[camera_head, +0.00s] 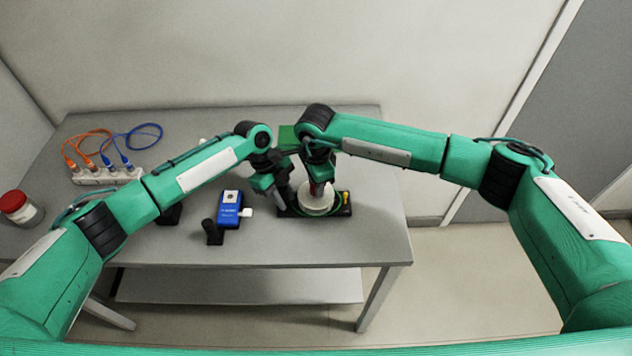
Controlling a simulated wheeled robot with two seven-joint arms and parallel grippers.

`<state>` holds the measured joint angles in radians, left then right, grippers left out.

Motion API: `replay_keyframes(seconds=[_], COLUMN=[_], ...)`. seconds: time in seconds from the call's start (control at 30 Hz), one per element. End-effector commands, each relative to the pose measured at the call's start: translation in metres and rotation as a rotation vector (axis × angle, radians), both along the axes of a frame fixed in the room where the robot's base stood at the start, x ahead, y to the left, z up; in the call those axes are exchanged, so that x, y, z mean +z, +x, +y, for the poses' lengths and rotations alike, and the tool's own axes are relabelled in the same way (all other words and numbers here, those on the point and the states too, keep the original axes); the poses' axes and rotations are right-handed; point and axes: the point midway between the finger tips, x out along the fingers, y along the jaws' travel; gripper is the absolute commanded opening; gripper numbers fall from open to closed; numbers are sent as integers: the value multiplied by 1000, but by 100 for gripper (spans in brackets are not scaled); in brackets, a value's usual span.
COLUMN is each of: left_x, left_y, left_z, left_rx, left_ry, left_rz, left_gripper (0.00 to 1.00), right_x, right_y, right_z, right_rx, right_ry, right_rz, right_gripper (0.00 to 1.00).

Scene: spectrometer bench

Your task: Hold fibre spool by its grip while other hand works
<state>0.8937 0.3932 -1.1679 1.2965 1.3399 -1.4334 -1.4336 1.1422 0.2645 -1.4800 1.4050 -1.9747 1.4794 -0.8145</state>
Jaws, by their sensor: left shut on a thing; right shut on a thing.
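The fibre spool (317,204) is a pale round reel with a green fibre around its lower edge. It sits on a dark base plate (288,212) near the front right of the table. My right gripper (318,186) comes down from above and is shut on a dark reddish part at the top of the spool, probably its grip. My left gripper (286,196) reaches in from the left and is shut at the spool's left side. What it holds is hidden by the fingers and too small to tell.
A blue spectrometer box (229,209) with a white side connector stands left of the spool, beside a black post (212,232). A yellow-tipped piece (346,198) stands right of the spool. A power strip (105,177) with orange and blue cables and a red-lidded jar (20,208) are far left.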

Motion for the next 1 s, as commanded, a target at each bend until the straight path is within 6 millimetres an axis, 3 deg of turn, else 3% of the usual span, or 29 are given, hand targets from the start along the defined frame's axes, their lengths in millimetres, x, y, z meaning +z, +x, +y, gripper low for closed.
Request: replay_keyframes(seconds=[0.4,1.0], left_x=[0,0], left_y=[0,0], left_z=[0,0], left_rx=[0,-1], left_ry=[0,-1], left_rz=[0,1], left_gripper=[0,0], right_x=[1,1], right_y=[0,0], right_z=[0,1], right_rx=[-256,-321], right_ry=[1,1], right_rz=[-1,-1], right_gripper=[5,5])
